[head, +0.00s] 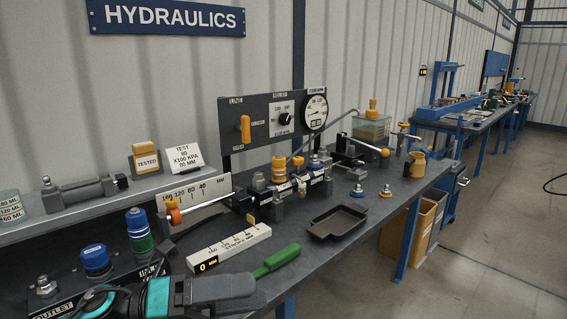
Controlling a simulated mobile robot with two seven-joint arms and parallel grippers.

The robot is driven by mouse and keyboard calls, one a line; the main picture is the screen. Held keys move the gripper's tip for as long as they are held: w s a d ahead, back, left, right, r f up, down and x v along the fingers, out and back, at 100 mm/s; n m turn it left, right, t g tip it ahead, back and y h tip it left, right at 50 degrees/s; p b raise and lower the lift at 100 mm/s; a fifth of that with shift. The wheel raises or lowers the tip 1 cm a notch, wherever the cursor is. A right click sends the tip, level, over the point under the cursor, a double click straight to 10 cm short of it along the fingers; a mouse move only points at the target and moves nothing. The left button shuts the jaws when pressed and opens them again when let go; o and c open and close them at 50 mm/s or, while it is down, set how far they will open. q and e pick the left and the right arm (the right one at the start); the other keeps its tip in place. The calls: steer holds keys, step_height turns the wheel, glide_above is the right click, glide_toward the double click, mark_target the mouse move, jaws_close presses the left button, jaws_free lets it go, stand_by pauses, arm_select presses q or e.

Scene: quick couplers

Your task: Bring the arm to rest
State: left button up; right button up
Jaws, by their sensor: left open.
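My left gripper (250,291) comes in low at the lower left, with a teal ring on its wrist and dark grey fingers pointing right. It is open, and I see nothing held in it. It is at the front edge of the workbench (330,258). A green-handled tool (278,260) is just beyond the fingertips; whether they touch I cannot tell. My right gripper is not in view.
A stroke scale block (232,250) and a black tray (337,222) lie on the bench. Behind them stand coupler fittings (279,170) and a gauge panel (262,120).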

arm_select(q)
steer(key=w+a+f+n+t+y, duration=0.1)
steer(key=a+f+n+t+y, duration=0.3)
steer(key=n, duration=0.6)
steer(key=w+a+f+n+t+y, duration=0.1)
steer(key=f+n+t+y, duration=0.3)
steer(key=f+n+t, duration=0.4)
steer(key=w+a+f+n+t+y, duration=0.1)
steer(key=a+f+n+t+y, duration=0.25)
steer(key=n, duration=0.75)
steer(key=s+a+f+n+g+y, duration=0.1)
steer(key=s+f+n+g+y, duration=0.2)
steer(key=s+f+n, duration=0.2)
steer(key=s+a+f+n+g+y, duration=0.2)
steer(key=s+f, duration=0.5)
steer(key=f, duration=0.4)
steer(key=n+g+y, duration=0.1)
steer(key=n, duration=0.1)
steer(key=shift+f+n, duration=0.4)
